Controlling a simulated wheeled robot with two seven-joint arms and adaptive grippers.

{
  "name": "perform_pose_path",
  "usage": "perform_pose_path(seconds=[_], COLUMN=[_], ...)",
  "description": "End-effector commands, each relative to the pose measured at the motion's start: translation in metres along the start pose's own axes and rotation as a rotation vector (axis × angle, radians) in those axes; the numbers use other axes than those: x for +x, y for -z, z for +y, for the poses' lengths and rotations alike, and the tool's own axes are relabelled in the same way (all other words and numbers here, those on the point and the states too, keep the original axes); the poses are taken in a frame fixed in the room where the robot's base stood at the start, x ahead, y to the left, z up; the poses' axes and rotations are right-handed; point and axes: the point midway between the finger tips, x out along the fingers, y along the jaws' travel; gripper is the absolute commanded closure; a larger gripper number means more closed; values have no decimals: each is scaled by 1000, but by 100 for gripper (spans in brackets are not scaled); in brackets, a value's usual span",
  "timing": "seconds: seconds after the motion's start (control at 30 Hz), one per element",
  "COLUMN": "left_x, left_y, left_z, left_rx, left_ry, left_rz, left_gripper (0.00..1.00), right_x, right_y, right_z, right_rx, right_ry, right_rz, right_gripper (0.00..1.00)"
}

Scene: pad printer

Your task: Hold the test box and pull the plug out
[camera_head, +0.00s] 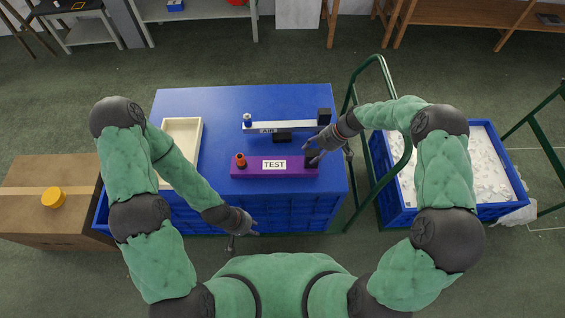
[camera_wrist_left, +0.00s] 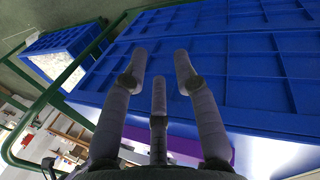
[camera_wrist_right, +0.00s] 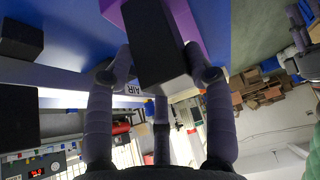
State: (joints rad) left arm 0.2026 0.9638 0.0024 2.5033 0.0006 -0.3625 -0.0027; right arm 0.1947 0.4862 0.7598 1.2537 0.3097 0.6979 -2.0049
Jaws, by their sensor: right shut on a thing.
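The purple test box (camera_head: 275,173) lies on the blue table top with a white TEST label. An orange-brown plug-like piece (camera_head: 240,159) stands on its left end. A black block sits at its right end. My right gripper (camera_head: 313,157) is shut on that black block. In the right wrist view the block (camera_wrist_right: 155,45) is between the fingers, with the purple box behind it. My left gripper (camera_head: 240,236) is empty, in front of the table's near edge and below the box. In the left wrist view its fingers (camera_wrist_left: 158,75) are spread apart.
A white bar labelled AIR (camera_head: 285,127) lies behind the test box, with a black block (camera_head: 324,116) at its right end. A cream tray (camera_head: 196,135) is on the left. A blue crate of white pieces (camera_head: 480,212) and a green rail (camera_head: 352,95) are on the right.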

Motion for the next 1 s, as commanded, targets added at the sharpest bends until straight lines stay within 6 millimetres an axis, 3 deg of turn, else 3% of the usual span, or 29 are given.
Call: perform_pose_path(seconds=[0.03, 0.37, 0.47, 0.57, 0.77, 1.0], left_x=[1, 1, 1, 1, -5, -37], left_y=[0, 0, 1, 9, 53, 126], left_z=[0, 0, 0, 4, 23, 45], left_rx=[0, 0, 2, 23, 165, 412], left_ry=[0, 0, -1, -5, -19, 48], left_rz=[0, 0, 0, 0, -23, -68], left_gripper=[71, 71, 51, 51, 51, 51], right_x=[8, 9, 9, 9, 9, 9], right_y=[-3, -3, -3, -3, -3, -3], right_z=[-8, -8, -8, -8, -9, -9], right_rx=[-2, -2, -2, -2, -2, -2], right_ry=[18, 19, 19, 19, 19, 20], right_rz=[-1, -1, -1, -1, -1, -1], right_gripper=[96, 97, 97, 97, 97, 97])
